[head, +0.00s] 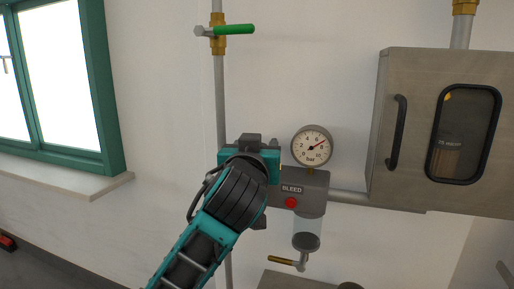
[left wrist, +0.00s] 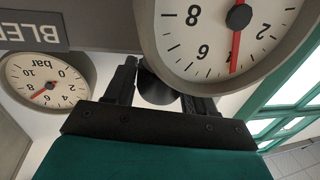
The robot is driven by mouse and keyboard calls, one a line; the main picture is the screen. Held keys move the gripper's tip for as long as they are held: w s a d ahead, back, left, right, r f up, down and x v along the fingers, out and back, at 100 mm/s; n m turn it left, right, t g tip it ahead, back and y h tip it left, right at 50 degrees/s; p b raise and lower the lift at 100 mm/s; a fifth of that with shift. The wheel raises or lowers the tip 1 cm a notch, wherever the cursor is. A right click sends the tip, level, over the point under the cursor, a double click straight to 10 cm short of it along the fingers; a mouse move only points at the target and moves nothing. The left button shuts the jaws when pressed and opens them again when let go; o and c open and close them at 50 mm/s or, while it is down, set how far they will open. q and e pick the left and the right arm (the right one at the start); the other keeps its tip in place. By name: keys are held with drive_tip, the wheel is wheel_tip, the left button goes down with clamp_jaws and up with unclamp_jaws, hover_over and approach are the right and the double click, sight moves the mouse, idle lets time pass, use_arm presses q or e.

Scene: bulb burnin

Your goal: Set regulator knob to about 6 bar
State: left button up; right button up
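My left gripper (head: 250,163) is at the regulator on the pipe and hides most of it in the head view. In the left wrist view, its two black fingers (left wrist: 160,92) stand on either side of the dark regulator knob (left wrist: 158,88) and appear to touch it. A large gauge (left wrist: 215,62) shows close up and cut off by the frame, its red needle pointing down in the turned picture. A smaller bar gauge (head: 311,147) has its red needle between 6 and 8; it also shows upside down in the left wrist view (left wrist: 60,78). My right gripper is not in view.
A grey block with a BLEED label (head: 292,189) and red button (head: 291,203) is right of the gripper. Below hangs a clear bowl with a brass-handled drain (head: 287,261). A green-handled valve (head: 234,29) is above, a steel cabinet (head: 412,70) right, a green-framed window (head: 98,75) left.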

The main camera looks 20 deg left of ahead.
use_arm(q)
drive_tip(key=c, duration=0.6)
drive_tip(key=shift+h, duration=0.3)
drive_tip(key=m+h, duration=0.3)
drive_tip(key=h, duration=0.1)
drive_tip(key=m+g+h, duration=0.1)
drive_tip(key=m+h, duration=0.2)
drive_tip(key=h, duration=0.2)
drive_tip(key=shift+d+m+g+h+b, duration=0.1)
drive_tip(key=shift+m+g+h+b, duration=0.2)
drive_tip(key=shift+m+g+h, duration=1.45)
drive_tip(key=shift+m+h, duration=0.45)
drive_tip(key=shift+h, duration=0.5)
drive_tip(key=o, duration=1)
drive_tip(key=shift+s, duration=0.1)
drive_tip(key=shift+c, duration=0.2)
